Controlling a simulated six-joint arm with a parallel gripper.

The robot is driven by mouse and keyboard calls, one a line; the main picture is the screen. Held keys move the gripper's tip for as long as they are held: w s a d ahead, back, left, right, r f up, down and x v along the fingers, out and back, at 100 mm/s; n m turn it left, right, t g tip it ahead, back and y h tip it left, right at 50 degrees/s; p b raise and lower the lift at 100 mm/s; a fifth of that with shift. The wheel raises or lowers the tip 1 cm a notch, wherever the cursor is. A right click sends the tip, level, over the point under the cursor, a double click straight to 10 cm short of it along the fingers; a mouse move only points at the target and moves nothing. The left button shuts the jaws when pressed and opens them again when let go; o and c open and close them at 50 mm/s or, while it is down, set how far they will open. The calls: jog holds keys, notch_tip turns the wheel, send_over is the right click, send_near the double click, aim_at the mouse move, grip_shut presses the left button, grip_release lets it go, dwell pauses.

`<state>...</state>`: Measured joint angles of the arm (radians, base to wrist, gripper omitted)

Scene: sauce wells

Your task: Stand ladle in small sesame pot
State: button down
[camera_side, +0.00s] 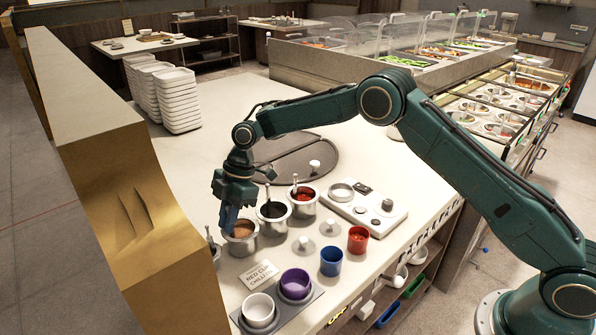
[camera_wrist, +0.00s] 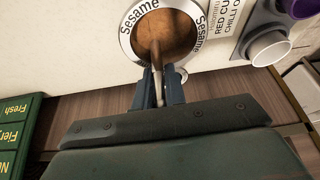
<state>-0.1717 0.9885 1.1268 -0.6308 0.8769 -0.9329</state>
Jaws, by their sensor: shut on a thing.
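The small sesame pot (camera_side: 252,246) is a metal pot of brown sauce, nearest the left wall in the row of pots. In the wrist view its white rim (camera_wrist: 126,42) reads "Sesame". My gripper (camera_side: 229,222) is low at the pot's left side. In the wrist view my gripper (camera_wrist: 159,92) is shut on the ladle (camera_wrist: 157,62), a thin pale handle. The handle's far end reaches over the brown sauce inside the rim. The ladle's bowl is not visible, and I cannot tell whether it touches the pot's bottom.
Pots of black sauce (camera_side: 272,212) and red sauce (camera_side: 303,197), each with a handle standing in it, are to the right. A card (camera_side: 260,273), purple cup (camera_side: 295,283), white cup (camera_side: 258,310), blue cup (camera_side: 331,261) and red cup (camera_side: 358,239) are in front. A tan wall (camera_side: 150,220) is close left.

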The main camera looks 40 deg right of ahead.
jog(key=shift+f, duration=0.1)
jog(key=c, duration=0.7)
grip_release()
jog(key=shift+r, duration=4.55)
